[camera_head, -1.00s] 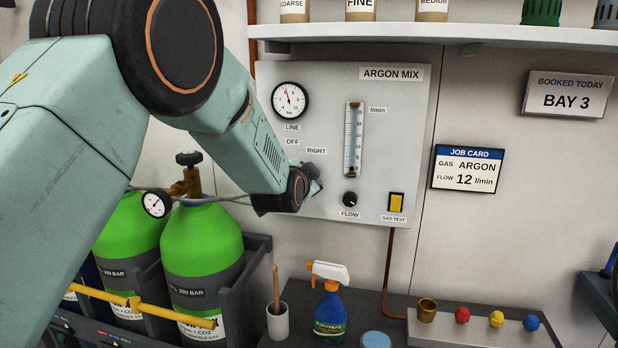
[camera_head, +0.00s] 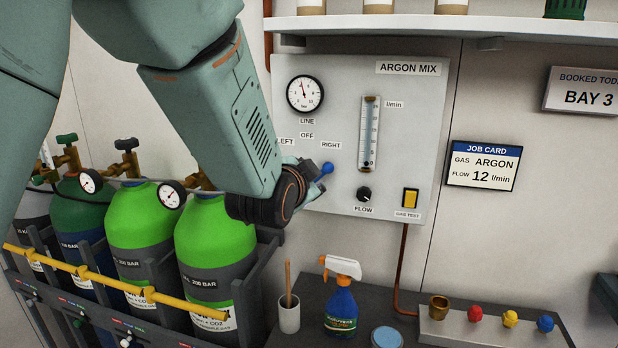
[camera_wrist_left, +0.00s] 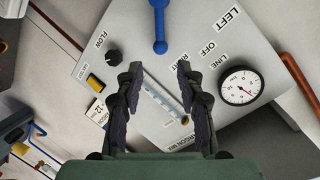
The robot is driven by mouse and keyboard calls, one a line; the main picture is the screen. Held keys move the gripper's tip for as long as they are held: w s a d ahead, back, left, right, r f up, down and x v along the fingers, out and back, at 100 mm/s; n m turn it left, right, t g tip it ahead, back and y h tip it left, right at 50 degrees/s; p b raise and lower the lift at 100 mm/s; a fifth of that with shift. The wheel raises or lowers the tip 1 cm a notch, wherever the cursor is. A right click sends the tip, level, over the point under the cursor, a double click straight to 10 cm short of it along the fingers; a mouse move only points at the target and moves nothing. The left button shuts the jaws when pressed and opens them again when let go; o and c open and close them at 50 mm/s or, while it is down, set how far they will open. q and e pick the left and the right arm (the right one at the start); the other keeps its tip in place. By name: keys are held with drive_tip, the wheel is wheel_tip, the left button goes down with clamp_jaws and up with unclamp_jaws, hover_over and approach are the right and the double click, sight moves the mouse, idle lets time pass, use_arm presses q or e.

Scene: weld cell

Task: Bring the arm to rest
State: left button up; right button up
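My left arm comes in from the left in the head view, its wrist in front of the lower left of the grey gas panel (camera_head: 410,120). My left gripper (camera_head: 304,175) is mostly hidden behind the wrist there. In the left wrist view the gripper (camera_wrist_left: 158,78) shows two dark fingers spread apart, with nothing between them but the panel behind. A blue lever (camera_wrist_left: 159,22) with a round end lies beyond the fingertips, apart from them. Its blue knob (camera_head: 327,169) shows below the RIGHT label in the head view; the rest is hidden. My right gripper is not in view.
Green gas cylinders (camera_head: 215,240) stand in a rack with a yellow bar (camera_head: 90,273) below my arm. A spray bottle (camera_head: 341,300) and a cup (camera_head: 289,314) stand on the bench. A shelf (camera_head: 400,28) juts out above the panel.

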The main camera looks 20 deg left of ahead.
use_arm(q)
drive_tip(key=shift+s+r, duration=0.1)
drive_tip(key=shift+s, duration=0.15)
drive_tip(key=shift+w+a, duration=0.1)
drive_tip(key=s+a+f+n+g, duration=0.1)
drive_tip(key=s+f+g, duration=0.1)
drive_tip(key=s+f, duration=0.5)
drive_tip(key=s+f+n+g, duration=0.2)
drive_tip(key=s+f+g, duration=0.1)
drive_tip(key=f, duration=0.9)
drive_tip(key=s+a+f+n+g, duration=0.1)
drive_tip(key=s+f+g, duration=0.1)
drive_tip(key=s+f, duration=0.5)
drive_tip(key=s+f+n+g, duration=0.25)
drive_tip(key=s+f, duration=0.35)
drive_tip(key=s, duration=0.3)
drive_tip(key=s+f+n+g+h, duration=0.1)
drive_tip(key=s+f+g, duration=0.3)
drive_tip(key=s, duration=0.5)
drive_tip(key=s+f+n+g, duration=0.2)
drive_tip(key=s+f, duration=0.5)
drive_tip(key=s, duration=0.2)
wheel_tip(320, 180, down, 16)
drive_tip(key=b, duration=1.6)
drive_tip(key=shift+w+b, duration=0.3)
